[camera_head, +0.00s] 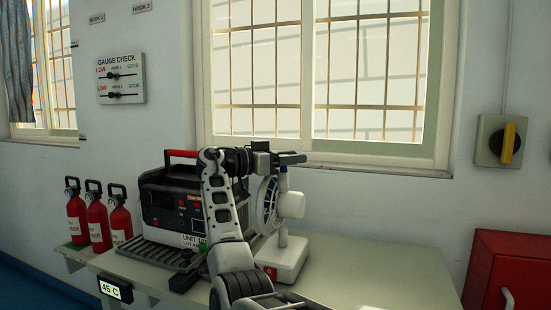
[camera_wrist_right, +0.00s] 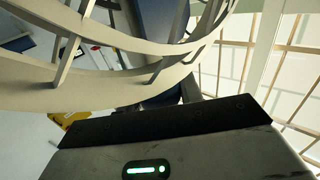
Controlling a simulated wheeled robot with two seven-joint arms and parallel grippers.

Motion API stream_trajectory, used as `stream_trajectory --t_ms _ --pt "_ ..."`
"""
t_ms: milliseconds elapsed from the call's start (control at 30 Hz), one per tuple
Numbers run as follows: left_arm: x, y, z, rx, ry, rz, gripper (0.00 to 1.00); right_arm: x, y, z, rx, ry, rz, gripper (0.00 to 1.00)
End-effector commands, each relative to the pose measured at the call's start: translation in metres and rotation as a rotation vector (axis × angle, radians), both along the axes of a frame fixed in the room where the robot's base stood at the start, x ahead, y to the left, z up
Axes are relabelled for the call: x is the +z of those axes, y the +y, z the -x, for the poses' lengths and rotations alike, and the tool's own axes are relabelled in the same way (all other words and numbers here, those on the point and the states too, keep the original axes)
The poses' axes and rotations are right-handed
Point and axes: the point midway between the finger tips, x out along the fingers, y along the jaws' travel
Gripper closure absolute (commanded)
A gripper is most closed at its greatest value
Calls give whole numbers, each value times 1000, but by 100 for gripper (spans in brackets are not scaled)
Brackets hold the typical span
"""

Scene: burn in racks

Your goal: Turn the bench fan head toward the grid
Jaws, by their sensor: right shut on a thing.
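The white bench fan stands on the bench, its base (camera_head: 287,262) right of the boxy unit (camera_head: 170,207). Its round caged head (camera_head: 267,203) is turned left toward the unit, with the motor housing (camera_head: 291,205) on the right. My right gripper (camera_head: 292,158) is at the top of the fan head, shut on its rim. My arm hides part of the unit and the bench. In the right wrist view, the pale curved fan cage (camera_wrist_right: 110,80) crosses above the dark gripper finger (camera_wrist_right: 165,121). A dark slatted grid (camera_head: 160,254) lies before the unit. My left gripper is out of view.
Several red extinguishers (camera_head: 97,222) stand at the left. A "45 C" display (camera_head: 115,288) is at the bench's front edge. A red cabinet (camera_head: 508,275) and a yellow-handled switch (camera_head: 507,143) are at the right. The bench top (camera_head: 345,275) right of the fan is clear.

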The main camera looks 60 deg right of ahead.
Motion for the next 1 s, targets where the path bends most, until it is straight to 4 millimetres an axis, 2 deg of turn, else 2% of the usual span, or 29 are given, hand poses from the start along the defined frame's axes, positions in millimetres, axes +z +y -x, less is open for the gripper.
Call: stream_trajectory --t_ms 467,500,567,867,1000 --pt "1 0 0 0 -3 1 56 -1 -2 4 -24 2 -4 100" --pt "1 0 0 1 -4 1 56 -1 -2 4 -23 2 -4 59" --pt "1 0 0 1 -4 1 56 -1 -2 4 -23 2 -4 42" --pt "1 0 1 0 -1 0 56 0 -1 3 -20 0 -1 42" --pt "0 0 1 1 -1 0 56 0 8 -4 -18 0 -3 42"
